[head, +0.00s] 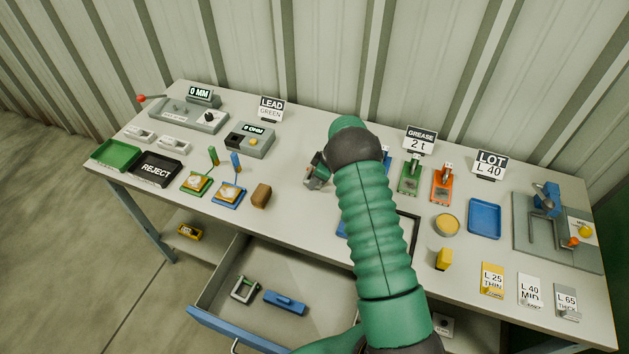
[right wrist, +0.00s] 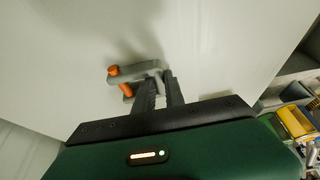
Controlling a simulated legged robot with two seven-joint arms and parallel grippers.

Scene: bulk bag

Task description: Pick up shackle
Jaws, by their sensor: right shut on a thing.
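My right gripper (head: 316,174) is over the middle of the bench, partly hidden behind my green right arm. In the right wrist view its two dark fingers (right wrist: 161,78) are shut on a grey shackle (right wrist: 147,68) with an orange pin. The fingers hold one end of the shackle, and its pin side sticks out to the left over a pale surface. I cannot tell whether it touches that surface. In the head view the shackle is too small and covered to make out clearly. My left gripper is not in view.
An open drawer (head: 210,291) below the bench holds a grey U-shaped piece (head: 244,289) and a blue block (head: 285,302). Gauges and trays stand on the left. Green and orange stands (head: 441,184), a blue tray (head: 484,218) and label cards are on the right.

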